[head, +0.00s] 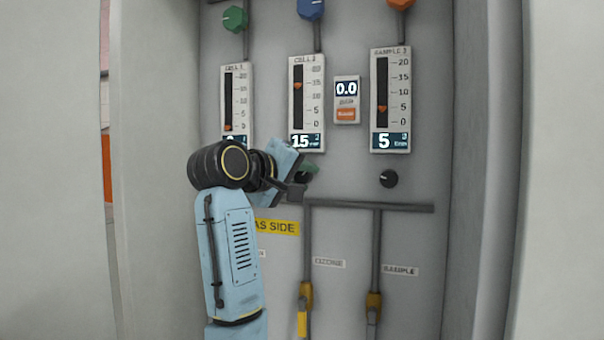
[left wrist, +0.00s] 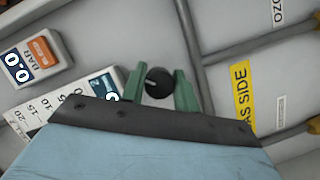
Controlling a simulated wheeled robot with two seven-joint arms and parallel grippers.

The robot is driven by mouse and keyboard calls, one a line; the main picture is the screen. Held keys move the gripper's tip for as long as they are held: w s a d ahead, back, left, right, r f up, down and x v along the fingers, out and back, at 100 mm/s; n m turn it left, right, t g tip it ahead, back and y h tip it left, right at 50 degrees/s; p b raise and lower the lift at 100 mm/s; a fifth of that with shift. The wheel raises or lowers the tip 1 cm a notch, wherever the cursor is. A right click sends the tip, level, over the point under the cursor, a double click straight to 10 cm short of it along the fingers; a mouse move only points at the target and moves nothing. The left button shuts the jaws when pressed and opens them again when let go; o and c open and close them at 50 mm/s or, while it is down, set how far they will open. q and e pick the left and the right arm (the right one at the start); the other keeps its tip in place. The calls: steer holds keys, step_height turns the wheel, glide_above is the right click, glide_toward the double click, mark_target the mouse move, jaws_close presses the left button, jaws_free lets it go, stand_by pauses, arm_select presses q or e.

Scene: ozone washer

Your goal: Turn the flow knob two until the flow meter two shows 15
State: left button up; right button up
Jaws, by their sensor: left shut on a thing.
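Flow meter two (head: 293,110), labelled CELL 2, is the middle gauge in the head view. Its display reads 15 and its orange pointer sits near the 15 mark. My left gripper (head: 306,173) is just below this meter. In the left wrist view, the green fingers of my left gripper (left wrist: 160,88) are on either side of black flow knob two (left wrist: 158,82) and shut on it. My right gripper is not in view.
Sample meter (head: 383,130) reads 5, with a free black knob (head: 389,179) below it. The left meter (head: 229,100) is partly hidden by my arm. A small pressure display (head: 346,88) reads 0.0. Grey pipes (head: 370,206) run below the knobs.

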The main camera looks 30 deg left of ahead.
arm_select(q)
steer(key=shift+r, duration=0.1)
stand_by(0.4)
steer(key=o, duration=1)
steer(key=shift+c, duration=0.2)
steer(key=shift+s, duration=0.15)
steer(key=s+a+r+b, duration=0.1)
steer(key=s+r, duration=0.1)
steer(key=s, duration=1.1)
steer(key=shift+a, duration=0.1)
